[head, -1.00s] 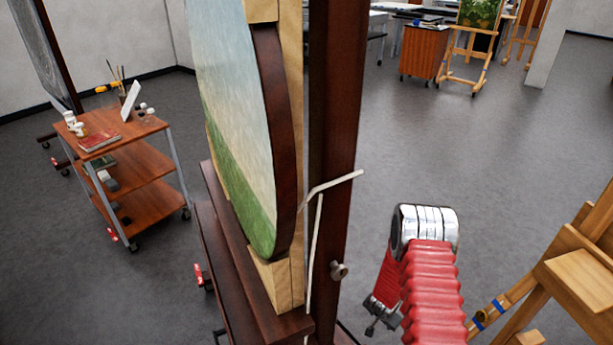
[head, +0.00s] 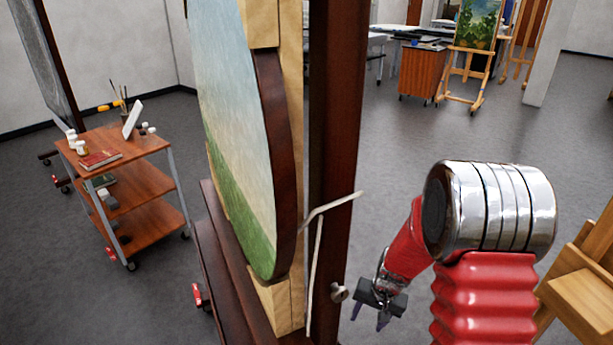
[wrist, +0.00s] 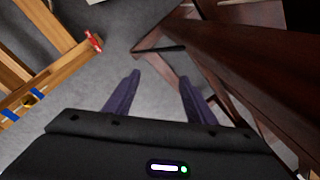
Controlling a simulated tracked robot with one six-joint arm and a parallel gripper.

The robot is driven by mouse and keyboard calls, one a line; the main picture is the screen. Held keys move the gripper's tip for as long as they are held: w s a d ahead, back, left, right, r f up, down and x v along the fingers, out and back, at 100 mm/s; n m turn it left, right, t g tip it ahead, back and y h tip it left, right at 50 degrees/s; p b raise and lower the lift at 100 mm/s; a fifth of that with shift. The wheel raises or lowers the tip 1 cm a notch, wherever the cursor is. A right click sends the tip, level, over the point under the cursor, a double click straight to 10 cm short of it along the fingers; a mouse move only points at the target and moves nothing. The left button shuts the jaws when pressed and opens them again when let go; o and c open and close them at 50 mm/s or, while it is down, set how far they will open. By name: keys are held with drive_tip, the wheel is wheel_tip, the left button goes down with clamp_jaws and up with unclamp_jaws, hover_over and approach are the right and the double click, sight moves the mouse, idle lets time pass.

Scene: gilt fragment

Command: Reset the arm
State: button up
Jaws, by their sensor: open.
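My gripper (head: 371,312) hangs low at the end of my red arm, just right of the dark wooden easel post (head: 335,130) in the head view. In the wrist view my gripper (wrist: 158,92) shows two dark purple fingers spread apart, with nothing between them but grey floor. The fingers point down toward the floor. The dark easel frame (wrist: 245,65) is close on the right in the wrist view.
A round painting (head: 235,120) stands on the dark easel. A wooden trolley (head: 130,150) with books and jars is at the left. A light wooden easel (head: 585,275) stands at the right. Open floor (head: 420,130) lies behind.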

drive_tip(key=s+r+n+t, duration=0.1)
drive_tip(key=s+r, duration=0.6)
drive_tip(key=r, duration=0.4)
drive_tip(key=s+a+r+n+t+h, duration=0.1)
drive_tip(key=s+r+n+t, duration=0.1)
drive_tip(key=s+r, duration=0.5)
drive_tip(key=s+r+n+t, duration=0.1)
drive_tip(key=s+r, duration=0.6)
drive_tip(key=r, duration=0.8)
drive_tip(key=shift+s+a+r+n, duration=0.2)
drive_tip(key=shift+s+a+n, duration=0.1)
drive_tip(key=shift+s, duration=0.05)
drive_tip(key=shift+c, duration=0.6)
